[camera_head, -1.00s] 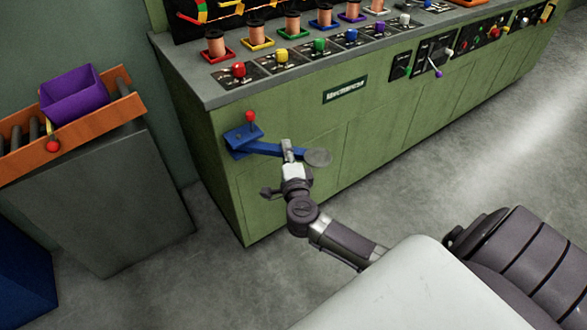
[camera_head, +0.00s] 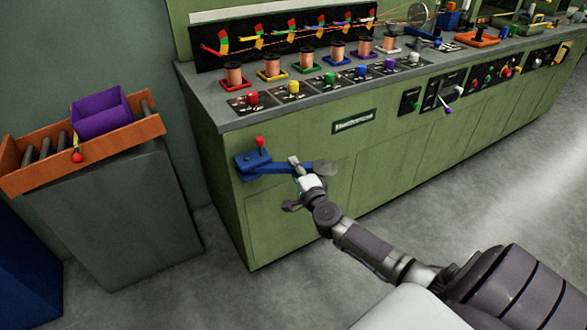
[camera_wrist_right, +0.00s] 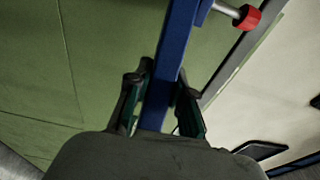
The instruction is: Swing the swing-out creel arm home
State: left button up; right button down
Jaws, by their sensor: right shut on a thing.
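The swing-out creel arm (camera_head: 279,166) is a blue bar on the front of the green cabinet, near its left corner. It runs from a blue bracket (camera_head: 246,160) to a grey disc (camera_head: 327,168) at its free end and stands out from the cabinet front. A red-knobbed pin (camera_head: 260,142) stands on the bracket. My right gripper (camera_head: 298,166) is shut on the bar near the disc. In the right wrist view the blue bar (camera_wrist_right: 178,50) passes between the fingers (camera_wrist_right: 160,88), with a red knob (camera_wrist_right: 248,17) beyond. My left gripper is out of view.
The green cabinet (camera_head: 300,200) carries copper spools (camera_head: 234,74) and coloured knobs (camera_head: 252,98) on top. An orange roller stand (camera_head: 120,137) with a purple bin (camera_head: 101,113) is at the left. Grey floor (camera_head: 440,215) is open in front of the cabinet.

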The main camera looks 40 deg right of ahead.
jog(key=c, duration=1)
grip_release()
jog(key=shift+w, duration=0.15)
jog(key=v, duration=1.2)
